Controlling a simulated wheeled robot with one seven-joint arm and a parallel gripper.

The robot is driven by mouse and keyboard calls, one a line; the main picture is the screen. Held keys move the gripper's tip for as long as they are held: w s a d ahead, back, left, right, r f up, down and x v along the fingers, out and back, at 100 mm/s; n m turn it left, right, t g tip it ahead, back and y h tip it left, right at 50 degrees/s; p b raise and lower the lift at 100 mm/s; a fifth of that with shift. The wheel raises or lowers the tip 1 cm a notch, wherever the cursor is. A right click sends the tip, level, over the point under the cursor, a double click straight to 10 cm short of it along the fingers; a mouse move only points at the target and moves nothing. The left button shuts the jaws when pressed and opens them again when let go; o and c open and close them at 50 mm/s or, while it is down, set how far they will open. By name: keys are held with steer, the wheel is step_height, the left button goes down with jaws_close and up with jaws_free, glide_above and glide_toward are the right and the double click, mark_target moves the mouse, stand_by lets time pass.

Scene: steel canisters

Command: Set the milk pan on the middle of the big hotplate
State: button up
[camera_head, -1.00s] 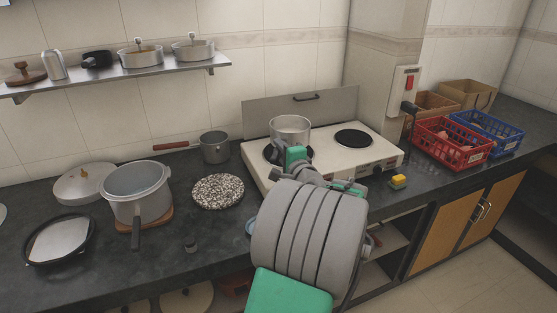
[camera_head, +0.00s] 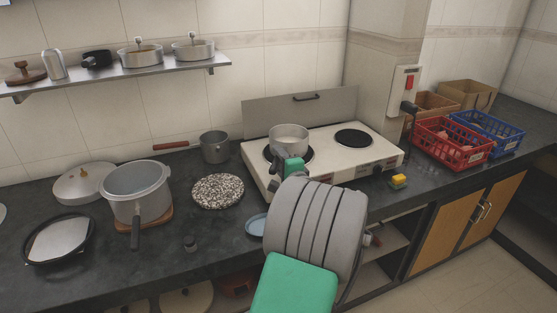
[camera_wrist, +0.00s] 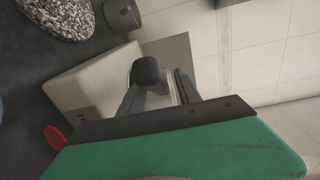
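The milk pan (camera_head: 289,136), a silver pot, appears to stand upright on the big hotplate (camera_head: 268,154), the left, larger black plate of the cooker. Dark plate shows on both sides of it, so it looks about central; its front is partly hidden. My gripper (camera_head: 293,168) is in front of the pan at its handle side. In the wrist view my gripper's fingers (camera_wrist: 158,92) are spread. The pan's dark handle (camera_wrist: 147,70) lies between them, nearer the left finger, with a gap towards the right one.
The white cooker (camera_head: 335,165) has a smaller, empty right plate (camera_head: 353,138). A yellow block (camera_head: 398,181) and a red basket (camera_head: 450,143) are on the right.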

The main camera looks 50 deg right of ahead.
steer(key=shift+r, duration=0.1)
steer(key=v, duration=1.2)
steer(key=shift+b, duration=0.3)
steer(key=shift+r, duration=0.15)
